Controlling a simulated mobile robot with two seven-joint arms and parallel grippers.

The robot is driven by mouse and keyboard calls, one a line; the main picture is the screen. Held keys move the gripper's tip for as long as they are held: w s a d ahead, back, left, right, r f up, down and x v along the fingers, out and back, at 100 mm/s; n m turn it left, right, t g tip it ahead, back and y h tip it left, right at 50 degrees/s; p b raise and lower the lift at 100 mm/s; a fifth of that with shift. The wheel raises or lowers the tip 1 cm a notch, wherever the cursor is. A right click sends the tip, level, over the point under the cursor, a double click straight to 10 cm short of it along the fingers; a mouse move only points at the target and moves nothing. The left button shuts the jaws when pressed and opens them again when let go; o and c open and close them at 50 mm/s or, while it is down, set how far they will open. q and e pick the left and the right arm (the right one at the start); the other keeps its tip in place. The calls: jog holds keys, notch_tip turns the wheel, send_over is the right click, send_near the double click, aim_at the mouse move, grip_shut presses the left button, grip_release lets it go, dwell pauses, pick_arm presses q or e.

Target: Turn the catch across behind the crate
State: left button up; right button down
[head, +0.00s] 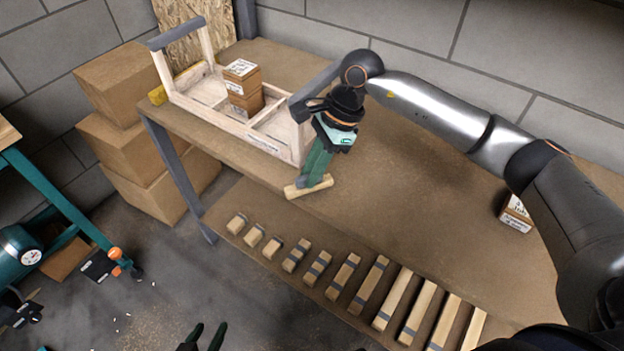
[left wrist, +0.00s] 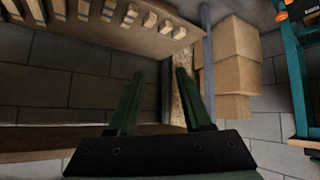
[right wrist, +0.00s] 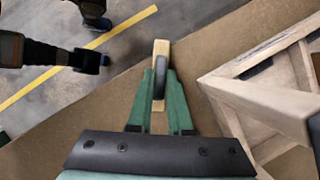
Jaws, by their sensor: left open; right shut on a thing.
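The crate (head: 190,92) is a pale open wooden frame with grey-topped uprights at its ends, standing on the brown bench. It also shows at the right of the right wrist view (right wrist: 262,98). The catch (head: 296,191) looks like a short pale wooden bar, at the bench edge just beyond the crate's near right end. My right gripper (head: 316,180) points down and is shut on it. In the right wrist view the catch (right wrist: 161,47), with a dark pad, points away between the fingers. My left gripper (head: 206,338) is open and empty, low over the floor; its fingers show in its wrist view (left wrist: 157,100).
Two small cartons (head: 241,76) are stacked in the crate. Another carton (head: 516,215) stands at the bench's right. Several banded wooden blocks (head: 343,276) lie in a row on a lower shelf. Large boxes (head: 125,145) stand left of the bench. Bare bench lies right of my right gripper.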

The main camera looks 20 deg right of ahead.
jog(key=shift+w+f+n+b, duration=0.15)
jog(key=shift+f+n+b, duration=0.05)
jog(key=shift+n+b, duration=0.25)
jog(key=shift+n+g+b, duration=0.5)
jog(key=shift+n+b, duration=0.15)
jog(key=shift+n, duration=0.3)
jog(key=shift+r+n+g+b, duration=0.1)
jog(key=shift+n+g+b, duration=0.2)
jog(key=shift+n+b, duration=0.35)
jog(key=shift+a+n+h+b, duration=0.1)
jog(key=shift+n+h+b, duration=0.35)
jog(key=shift+n, duration=0.5)
jog(key=shift+r+n+g, duration=0.1)
jog(key=shift+n+g, duration=0.3)
jog(key=c, duration=0.8)
grip_release()
jog(key=shift+c, duration=0.2)
